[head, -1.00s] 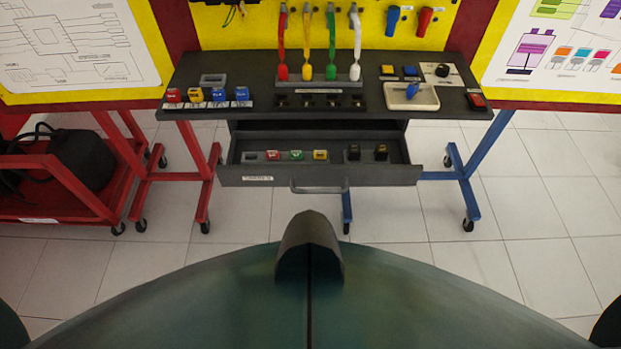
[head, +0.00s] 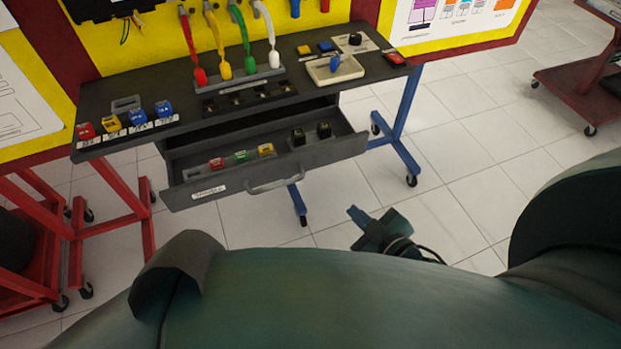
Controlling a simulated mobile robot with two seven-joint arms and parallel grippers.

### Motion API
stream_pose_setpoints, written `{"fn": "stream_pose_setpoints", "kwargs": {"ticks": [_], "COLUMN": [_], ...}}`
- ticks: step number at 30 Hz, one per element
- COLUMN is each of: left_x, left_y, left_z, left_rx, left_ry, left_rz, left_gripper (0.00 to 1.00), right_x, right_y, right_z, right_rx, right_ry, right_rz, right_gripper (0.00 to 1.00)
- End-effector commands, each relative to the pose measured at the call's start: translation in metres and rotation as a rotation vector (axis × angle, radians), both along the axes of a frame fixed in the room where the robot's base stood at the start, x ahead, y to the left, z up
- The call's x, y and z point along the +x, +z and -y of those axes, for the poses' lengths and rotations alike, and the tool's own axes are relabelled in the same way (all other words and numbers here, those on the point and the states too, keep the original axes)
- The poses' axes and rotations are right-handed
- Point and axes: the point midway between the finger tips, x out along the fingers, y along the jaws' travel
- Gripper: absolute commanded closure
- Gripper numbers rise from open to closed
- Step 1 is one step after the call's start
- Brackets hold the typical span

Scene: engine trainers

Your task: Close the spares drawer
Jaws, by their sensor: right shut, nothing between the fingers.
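The spares drawer (head: 222,187) is pulled open beneath the dark bench top. Its grey bar handle (head: 275,185) is on the front panel, beside a white label. Several small red, green, yellow and black blocks sit inside the drawer. My right gripper (head: 358,216) shows low in the middle right of the head view, in front of and to the right of the drawer, apart from the handle. It is shut and empty. My left gripper is not in view.
The bench top (head: 180,130) holds several relays, coloured cables and a white tray (head: 335,70) with a blue part. Red legs (head: 117,190) and blue legs (head: 401,120) stand under it. A red cart (head: 585,75) is at the far right. The tiled floor between is clear.

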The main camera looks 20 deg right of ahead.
Motion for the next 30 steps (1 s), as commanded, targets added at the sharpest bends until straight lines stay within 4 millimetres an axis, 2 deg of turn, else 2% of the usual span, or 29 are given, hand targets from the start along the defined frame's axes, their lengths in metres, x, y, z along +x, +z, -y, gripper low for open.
{"fn": "stream_pose_setpoints", "kwargs": {"ticks": [1, 5, 9, 12, 16, 20, 30], "left_x": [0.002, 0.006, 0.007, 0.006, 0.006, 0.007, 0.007], "left_y": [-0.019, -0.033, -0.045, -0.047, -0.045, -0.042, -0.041], "left_z": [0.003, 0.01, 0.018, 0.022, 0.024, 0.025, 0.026], "left_rx": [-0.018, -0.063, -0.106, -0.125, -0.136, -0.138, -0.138], "left_ry": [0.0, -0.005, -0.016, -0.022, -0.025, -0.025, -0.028], "left_rz": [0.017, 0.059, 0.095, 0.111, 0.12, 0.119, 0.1], "left_gripper": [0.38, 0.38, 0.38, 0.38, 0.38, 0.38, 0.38], "right_x": [0.012, 0.031, 0.03, 0.024, 0.02, 0.025, 0.072], "right_y": [-0.007, 0.012, 0.017, 0.016, 0.016, 0.019, 0.021], "right_z": [0.016, 0.034, 0.035, 0.033, 0.031, 0.024, -0.026], "right_rx": [-0.111, -0.408, -0.687, -0.81, -0.878, -0.886, -0.882], "right_ry": [0.06, 0.269, 0.535, 0.68, 0.772, 0.782, 0.777], "right_rz": [0.116, 0.423, 0.682, 0.787, 0.843, 0.852, 0.853], "right_gripper": [1.0, 1.0, 1.0, 1.0, 1.0, 1.0, 1.0]}}
